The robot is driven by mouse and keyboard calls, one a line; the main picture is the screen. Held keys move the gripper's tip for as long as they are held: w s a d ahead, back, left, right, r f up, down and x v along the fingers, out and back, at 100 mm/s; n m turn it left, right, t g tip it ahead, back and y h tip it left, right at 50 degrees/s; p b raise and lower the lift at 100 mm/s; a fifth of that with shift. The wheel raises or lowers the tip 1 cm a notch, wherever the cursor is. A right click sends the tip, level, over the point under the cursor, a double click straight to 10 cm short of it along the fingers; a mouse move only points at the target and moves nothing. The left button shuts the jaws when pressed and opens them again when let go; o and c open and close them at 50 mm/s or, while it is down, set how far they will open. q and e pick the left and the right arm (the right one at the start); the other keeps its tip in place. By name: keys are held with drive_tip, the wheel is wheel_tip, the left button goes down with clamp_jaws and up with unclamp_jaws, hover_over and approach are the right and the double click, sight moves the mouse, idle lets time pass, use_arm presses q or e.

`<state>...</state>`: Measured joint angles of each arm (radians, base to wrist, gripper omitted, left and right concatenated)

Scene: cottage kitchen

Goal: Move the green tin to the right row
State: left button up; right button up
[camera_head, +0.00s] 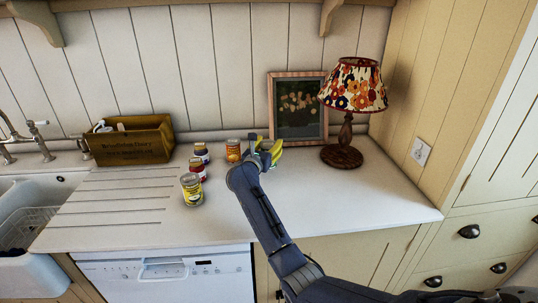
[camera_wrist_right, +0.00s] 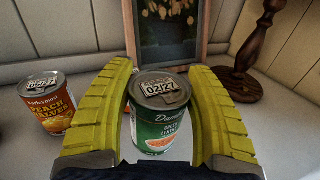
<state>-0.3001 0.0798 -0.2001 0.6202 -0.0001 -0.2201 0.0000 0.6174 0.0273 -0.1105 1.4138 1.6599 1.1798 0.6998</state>
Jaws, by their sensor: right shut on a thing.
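In the head view my right gripper (camera_head: 266,148) is above the back of the counter, just right of the orange peach tin (camera_head: 233,151), and hides most or all of the green tin. The peach tin also shows left of the fingers in the wrist view (camera_wrist_right: 50,103), apart from them. I cannot tell whether the green tin touches the counter. My left gripper is out of view.
A dark-lidded jar (camera_head: 201,153), a red tin (camera_head: 197,170) and a yellow tin (camera_head: 192,189) form a row to the left. A picture frame (camera_head: 298,132) and lamp (camera_head: 342,150) stand behind and right. A wooden box (camera_head: 130,143) is at left. The counter's right front is clear.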

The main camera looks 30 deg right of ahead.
drive_tip(key=shift+f, duration=2.1)
drive_tip(key=shift+f, duration=0.15)
drive_tip(key=o, duration=1.5)
drive_tip(key=shift+o, duration=0.2)
drive_tip(key=v, duration=1.2)
drive_tip(key=shift+s, duration=0.1)
